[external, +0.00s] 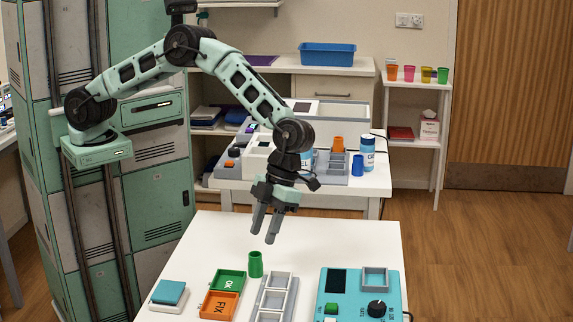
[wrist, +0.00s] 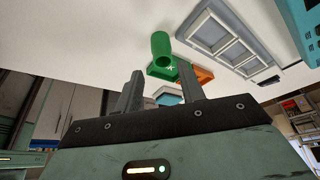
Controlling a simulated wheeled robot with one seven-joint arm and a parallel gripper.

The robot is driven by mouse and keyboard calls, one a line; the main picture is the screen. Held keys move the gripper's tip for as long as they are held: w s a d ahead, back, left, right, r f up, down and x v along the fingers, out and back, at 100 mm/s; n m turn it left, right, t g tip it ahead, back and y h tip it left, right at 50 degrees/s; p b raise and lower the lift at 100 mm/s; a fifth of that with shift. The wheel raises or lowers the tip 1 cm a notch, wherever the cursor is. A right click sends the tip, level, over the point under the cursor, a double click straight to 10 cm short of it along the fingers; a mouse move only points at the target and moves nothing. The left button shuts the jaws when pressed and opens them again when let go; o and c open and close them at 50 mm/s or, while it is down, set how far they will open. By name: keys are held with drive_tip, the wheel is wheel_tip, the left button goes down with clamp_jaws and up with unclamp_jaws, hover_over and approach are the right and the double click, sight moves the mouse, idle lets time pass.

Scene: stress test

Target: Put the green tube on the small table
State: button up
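The green tube (external: 255,264) stands upright on the white front table (external: 330,235), just behind the green OK tray (external: 229,280). In the wrist view the green tube (wrist: 160,45) shows beyond the fingers, a little above the gap between them. My gripper (external: 263,237) is above the table, above the tube and slightly to its right in the external view. Its two fingers are apart with nothing between them; the open fingers also show in the wrist view (wrist: 162,76). I cannot tell which table is the small table; a narrow white stand (external: 412,108) is at the back right.
An orange FIX tray (external: 219,305), a grey compartment tray (external: 274,298), a teal device (external: 341,296) and a blue-topped block (external: 169,292) line the front edge. Colored cups (external: 409,73) top the back stand. Behind, another table holds equipment and bottles (external: 367,153). The front table's far part is clear.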

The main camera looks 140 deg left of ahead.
sight(251, 268)
drive_tip(key=x, duration=0.3)
drive_tip(key=shift+d+p+x, duration=0.2)
drive_tip(key=shift+p+x, duration=0.9)
drive_tip(key=shift+x, duration=1.55)
drive_tip(key=shift+w, duration=0.2)
drive_tip(key=c, duration=0.8)
drive_tip(key=shift+r, duration=0.15)
